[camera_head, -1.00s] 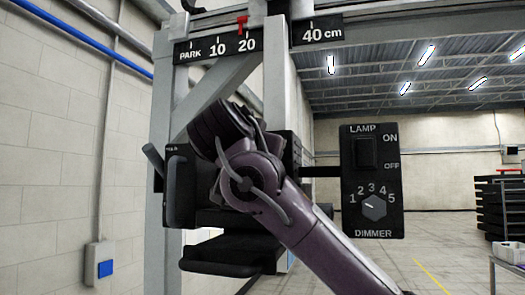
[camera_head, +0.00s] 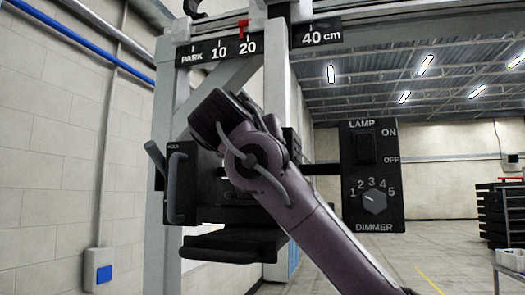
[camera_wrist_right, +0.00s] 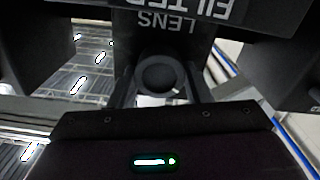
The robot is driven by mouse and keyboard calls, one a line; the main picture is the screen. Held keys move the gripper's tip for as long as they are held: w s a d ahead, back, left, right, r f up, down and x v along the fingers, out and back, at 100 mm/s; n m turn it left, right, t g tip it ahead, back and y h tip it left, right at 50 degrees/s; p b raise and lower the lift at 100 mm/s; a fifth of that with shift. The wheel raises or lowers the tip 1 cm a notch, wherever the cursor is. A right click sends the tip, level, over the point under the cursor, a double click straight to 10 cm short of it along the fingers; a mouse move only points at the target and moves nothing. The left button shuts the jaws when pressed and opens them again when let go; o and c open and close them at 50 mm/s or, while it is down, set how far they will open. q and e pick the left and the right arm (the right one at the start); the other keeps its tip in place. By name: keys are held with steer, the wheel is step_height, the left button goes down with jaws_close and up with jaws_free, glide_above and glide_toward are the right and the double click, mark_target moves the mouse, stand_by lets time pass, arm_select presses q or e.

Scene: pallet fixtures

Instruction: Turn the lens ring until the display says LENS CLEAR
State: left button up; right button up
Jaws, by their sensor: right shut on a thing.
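In the right wrist view, a dark round knob-like part (camera_wrist_right: 157,72), seemingly the lens ring, sits under an upside-down LENS label. My right gripper (camera_wrist_right: 158,88) is shut on it, with one finger on each side. In the head view my right arm comes in from the lower right, and its wrist covers the gripper and the ring in front of the black lamp housing (camera_head: 210,215). No display text can be read in either view. My left gripper is not in view.
An upside-down FILTER label (camera_wrist_right: 195,10) is close above the ring. A grey handle (camera_head: 177,188) stands at the housing's left. A LAMP and DIMMER panel (camera_head: 372,215) is to the right. A scale rail (camera_head: 215,48) with a red pointer (camera_head: 242,27) runs above.

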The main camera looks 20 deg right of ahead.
steer(key=shift+n, duration=0.3)
steer(key=o, duration=1)
steer(key=shift+s+a+f+b, duration=0.15)
steer(key=shift+s+a+b, duration=0.15)
steer(key=shift+s+b, duration=0.15)
steer(key=b+v, duration=0.3)
steer(key=v, duration=0.3)
steer(key=shift+s+a, duration=0.25)
